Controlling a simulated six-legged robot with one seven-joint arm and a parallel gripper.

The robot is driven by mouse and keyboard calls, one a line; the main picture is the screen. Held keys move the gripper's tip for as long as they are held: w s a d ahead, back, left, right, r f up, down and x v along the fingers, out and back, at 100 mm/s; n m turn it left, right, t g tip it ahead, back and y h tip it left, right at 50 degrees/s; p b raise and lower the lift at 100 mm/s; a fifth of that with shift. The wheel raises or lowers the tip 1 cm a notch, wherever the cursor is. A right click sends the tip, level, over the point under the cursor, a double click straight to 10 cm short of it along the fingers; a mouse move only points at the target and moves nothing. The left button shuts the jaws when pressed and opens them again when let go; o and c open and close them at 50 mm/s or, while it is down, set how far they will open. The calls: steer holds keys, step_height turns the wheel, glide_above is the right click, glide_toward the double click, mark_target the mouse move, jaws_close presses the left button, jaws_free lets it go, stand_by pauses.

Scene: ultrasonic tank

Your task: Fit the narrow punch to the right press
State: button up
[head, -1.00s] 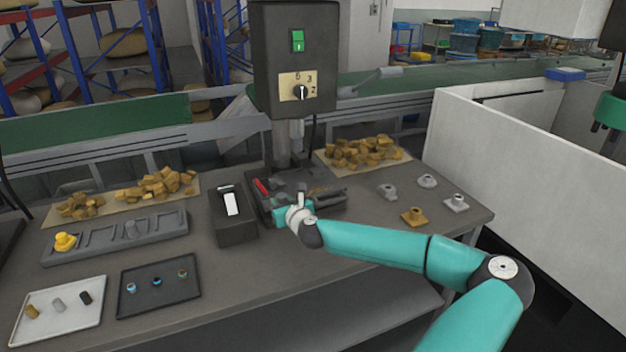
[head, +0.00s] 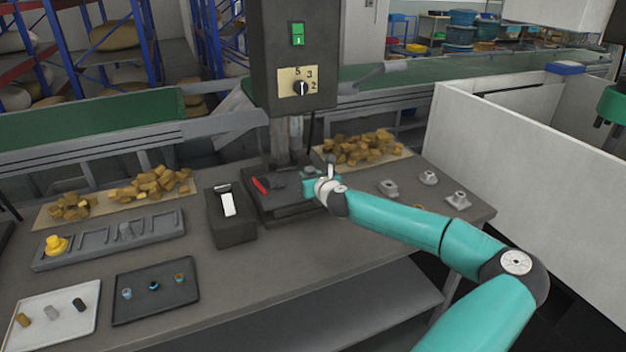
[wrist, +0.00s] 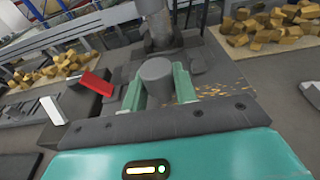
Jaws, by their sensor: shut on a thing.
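My gripper (head: 311,178) is at the right part of the bed of the dark press (head: 292,60), beneath its head. In the wrist view, its two teal fingers (wrist: 160,88) are shut on a grey cylinder (wrist: 157,72), which I take to be the punch. The cylinder stands roughly upright between the fingers; its lower end is hidden. The press's grey column (wrist: 158,25) rises just behind it. A red handle (head: 259,186) lies at the left of the bed, also in the wrist view (wrist: 97,82). I cannot tell whether the cylinder touches the press.
A dark box with a white lever (head: 228,203) stands left of the bed. A grey rack (head: 95,242), a white tray (head: 88,312) and a dark tray (head: 135,308) lie further left. Several grey fittings (head: 458,199) stand at right. Wood pieces (head: 360,148) lie behind.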

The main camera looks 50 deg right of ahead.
steer(key=shift+w+r+x, duration=0.1)
steer(key=shift+r+x, duration=0.35)
steer(key=shift+x, duration=1.45)
steer(key=shift+w+r+x, duration=0.1)
steer(key=shift+r+x, duration=0.3)
steer(key=shift+x, duration=1.5)
steer(key=shift+r+x, duration=0.45)
steer(key=shift+x, duration=1.45)
steer(key=shift+d+r, duration=0.15)
steer(key=shift+r, duration=0.45)
steer(key=o, duration=1.7)
steer(key=shift+s, duration=0.1)
steer(key=shift+s, duration=0.1)
steer(key=v, duration=0.8)
steer(key=shift+s+a, duration=0.25)
steer(key=shift+s, duration=0.05)
